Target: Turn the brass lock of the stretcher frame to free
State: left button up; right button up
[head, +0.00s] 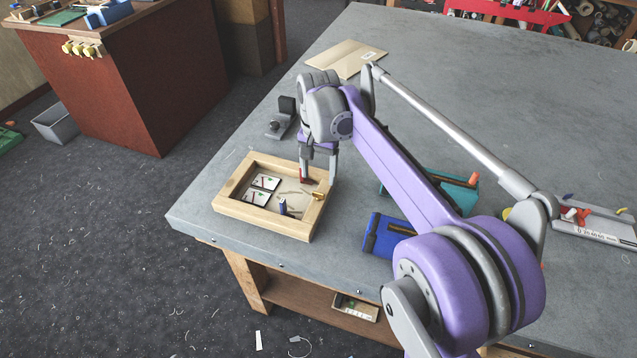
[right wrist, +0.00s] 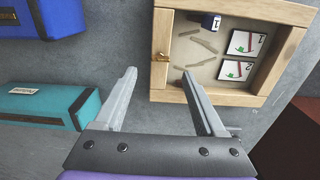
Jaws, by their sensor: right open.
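The wooden stretcher frame (head: 262,221) lies flat near the left corner of the grey table; its rail also shows in the right wrist view (right wrist: 161,88). The small brass lock (head: 319,196) sits on the frame's right side rail; it shows in the right wrist view (right wrist: 161,57) too. It is too small to read which way it is turned. My right gripper (head: 319,180) points down over that side of the frame. In the right wrist view its open, empty fingers (right wrist: 159,73) lie either side of the lock's line, apart from it. My left gripper is out of view.
Inside the frame are two picture cards (right wrist: 243,42), a dark blue block (right wrist: 210,22) and several thin strips. A blue case (head: 377,240) and a teal case (head: 463,196) lie right of the frame. A grey-black device (head: 281,120) stands behind it.

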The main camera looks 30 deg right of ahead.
aim_at(318, 193)
jog(key=shift+r, duration=2.3)
jog(key=shift+s, duration=0.1)
jog(key=s+a+f+n+t, duration=0.1)
jog(key=s+a+f+n, duration=0.2)
jog(key=s, duration=0.4)
jog(key=s+a+f+n+t, duration=0.2)
jog(key=s+a+f+n, duration=0.1)
jog(key=s+f, duration=0.3)
jog(key=s+a+f+n+t, duration=0.2)
jog(key=s+a+f+n, duration=0.2)
jog(key=s, duration=0.4)
jog(key=shift+a+f, duration=0.15)
jog(key=shift+f, duration=0.2)
